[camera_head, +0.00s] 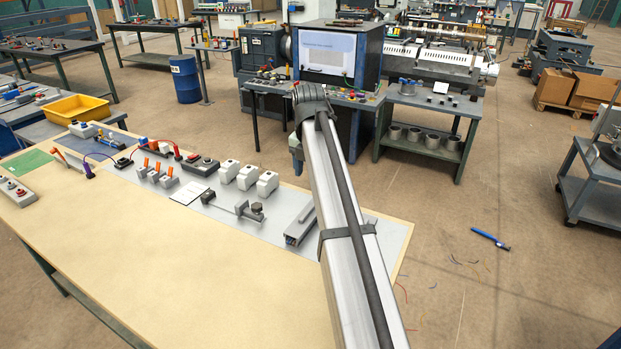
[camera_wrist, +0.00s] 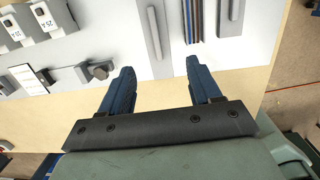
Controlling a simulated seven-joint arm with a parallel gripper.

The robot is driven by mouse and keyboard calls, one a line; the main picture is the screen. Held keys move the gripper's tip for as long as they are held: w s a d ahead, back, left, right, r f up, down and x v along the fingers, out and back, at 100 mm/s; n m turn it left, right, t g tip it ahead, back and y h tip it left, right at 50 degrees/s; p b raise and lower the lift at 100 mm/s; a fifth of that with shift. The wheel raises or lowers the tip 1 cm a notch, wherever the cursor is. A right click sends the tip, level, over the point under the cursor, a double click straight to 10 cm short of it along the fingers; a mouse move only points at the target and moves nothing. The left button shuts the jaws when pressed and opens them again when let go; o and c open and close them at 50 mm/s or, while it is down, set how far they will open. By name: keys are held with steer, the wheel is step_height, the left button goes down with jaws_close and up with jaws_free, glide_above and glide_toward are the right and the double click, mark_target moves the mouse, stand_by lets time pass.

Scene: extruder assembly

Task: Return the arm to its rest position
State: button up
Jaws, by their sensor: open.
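My gripper (camera_wrist: 159,82) shows in the wrist view with its two blue fingers apart and nothing between them. It hangs above the right end of the workbench, over the edge between the grey mat (camera_wrist: 120,60) and the bare wooden top. In the head view my arm crosses from the bottom right up toward the middle. The gripper itself is hard to make out there, hidden behind or blended with the arm.
The wooden workbench (camera_head: 170,270) has a wide clear front area. White blocks (camera_head: 248,177), a clamp-like part (camera_head: 250,210) and a grey rail part (camera_head: 300,226) sit on its mat. A blue machine (camera_head: 335,50) and a shelf table (camera_head: 430,105) stand behind.

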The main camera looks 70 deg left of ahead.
stand_by(0.4)
